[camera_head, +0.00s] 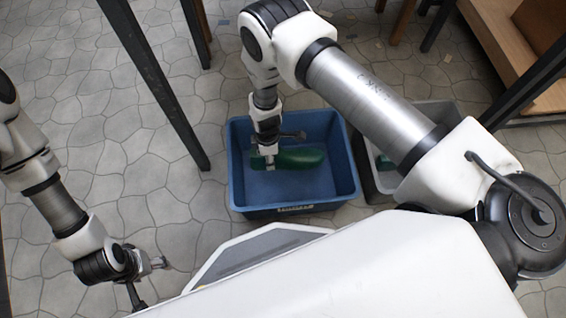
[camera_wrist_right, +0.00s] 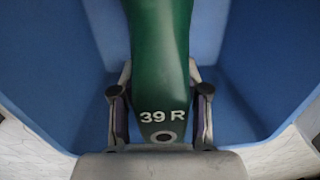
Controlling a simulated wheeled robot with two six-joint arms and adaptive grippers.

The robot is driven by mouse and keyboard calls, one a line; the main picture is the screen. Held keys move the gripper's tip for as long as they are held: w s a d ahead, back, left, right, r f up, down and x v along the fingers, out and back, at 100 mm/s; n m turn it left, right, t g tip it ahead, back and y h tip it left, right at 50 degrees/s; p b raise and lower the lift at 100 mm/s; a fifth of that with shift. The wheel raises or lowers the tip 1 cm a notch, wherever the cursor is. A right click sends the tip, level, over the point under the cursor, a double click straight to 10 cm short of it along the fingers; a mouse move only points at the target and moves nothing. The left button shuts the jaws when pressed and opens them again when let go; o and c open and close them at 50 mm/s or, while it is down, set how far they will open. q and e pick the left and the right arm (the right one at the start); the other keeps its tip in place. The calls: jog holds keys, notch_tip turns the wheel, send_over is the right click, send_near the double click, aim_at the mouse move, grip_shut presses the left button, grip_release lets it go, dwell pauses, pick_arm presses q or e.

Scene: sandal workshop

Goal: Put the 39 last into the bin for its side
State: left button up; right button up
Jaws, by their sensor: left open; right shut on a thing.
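The green last (camera_head: 301,158) is inside the blue bin (camera_head: 245,194) in the head view. In the right wrist view the last (camera_wrist_right: 160,60) carries the white mark "39 R" near its end with a dark ringed hole. My right gripper (camera_head: 270,163) reaches down into the blue bin and is shut on that end of the last; its fingers also show either side of the last in the wrist view (camera_wrist_right: 160,125). Whether the last touches the bin floor I cannot tell. My left gripper (camera_head: 152,268) is open and empty, low at the left, away from the bins.
A grey bin (camera_head: 436,108) stands right of the blue bin, partly hidden by my right arm, with something green inside. Dark table legs (camera_head: 160,90) stand left of the blue bin. A wooden shelf unit (camera_head: 510,60) is at the upper right. Stone-patterned floor is clear at the left.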

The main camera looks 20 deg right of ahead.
jog(key=f+b, duration=0.3)
jog(key=f, duration=0.1)
jog(key=f+b, duration=0.3)
jog(key=f, duration=0.1)
jog(key=f+b, duration=0.3)
jog(key=f, duration=0.1)
jog(key=shift+s+f, duration=0.1)
jog(key=shift+s, duration=0.3)
jog(key=shift+c, duration=0.5)
jog(key=o, duration=1.2)
pick_arm(q)
notch_tip(320, 180, down, 10)
pick_arm(e)
jog(key=shift+o, duration=0.2)
pick_arm(q)
jog(key=shift+f, duration=0.1)
pick_arm(e)
jog(key=r+p, duration=0.3)
jog(key=r, duration=0.1)
jog(key=r+p, duration=0.3)
jog(key=r, duration=0.1)
jog(key=r+p, duration=0.3)
jog(key=r, duration=0.1)
jog(key=shift+w+r, duration=0.2)
jog(key=shift+w, duration=0.1)
pick_arm(q)
notch_tip(320, 180, up, 9)
jog(key=shift+r, duration=0.2)
